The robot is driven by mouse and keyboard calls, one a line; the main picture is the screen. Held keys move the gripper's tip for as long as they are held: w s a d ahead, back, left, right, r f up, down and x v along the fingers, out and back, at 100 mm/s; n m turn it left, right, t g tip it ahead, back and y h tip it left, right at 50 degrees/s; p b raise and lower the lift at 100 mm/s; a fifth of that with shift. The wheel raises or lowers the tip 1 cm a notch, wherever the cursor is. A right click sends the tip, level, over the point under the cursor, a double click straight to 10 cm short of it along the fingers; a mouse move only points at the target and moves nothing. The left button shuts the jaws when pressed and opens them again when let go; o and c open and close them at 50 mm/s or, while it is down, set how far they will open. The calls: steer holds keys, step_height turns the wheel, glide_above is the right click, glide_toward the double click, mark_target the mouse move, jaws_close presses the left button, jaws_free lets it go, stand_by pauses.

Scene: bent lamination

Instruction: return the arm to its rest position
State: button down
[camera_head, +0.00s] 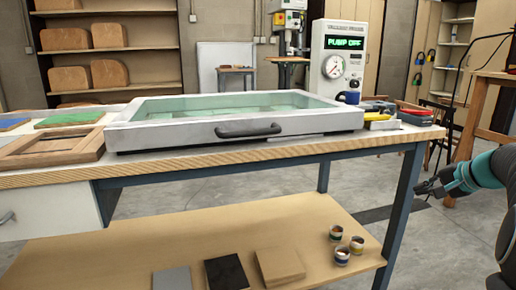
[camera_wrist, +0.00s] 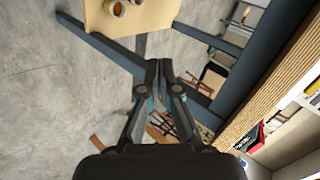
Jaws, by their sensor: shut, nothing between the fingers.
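My gripper (camera_head: 424,189) is at the right of the head view, beside the workbench's right front leg and below the height of the bench top. In the wrist view my gripper (camera_wrist: 158,70) has its fingertips together with nothing between them. My arm, teal and dark, comes in from the right edge of the head view. The gripper appears apart from the workbench (camera_head: 250,158).
A glass-topped white frame (camera_head: 180,137) with a black handle lies on the bench. A vacuum gauge unit (camera_head: 335,65) reads "PUMP OFF". Small cups (camera_head: 342,255) and flat boards (camera_head: 280,267) are on the lower shelf (camera_head: 180,228). The bench's blue leg (camera_head: 402,210) stands close to my gripper.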

steer(key=s+a+f+n+g+h+p, duration=0.1)
steer(key=s+a+n, duration=0.5)
steer(key=s+a, duration=0.8)
steer(key=s+a+f+n+g+h+p, duration=0.2)
steer(key=s+a+n, duration=0.4)
steer(key=s+a, duration=0.7)
steer(key=shift+s+a+f+g+p, duration=0.45)
steer(key=shift+s+f+p, duration=0.3)
steer(key=shift+p, duration=0.35)
steer(key=shift+d, duration=0.2)
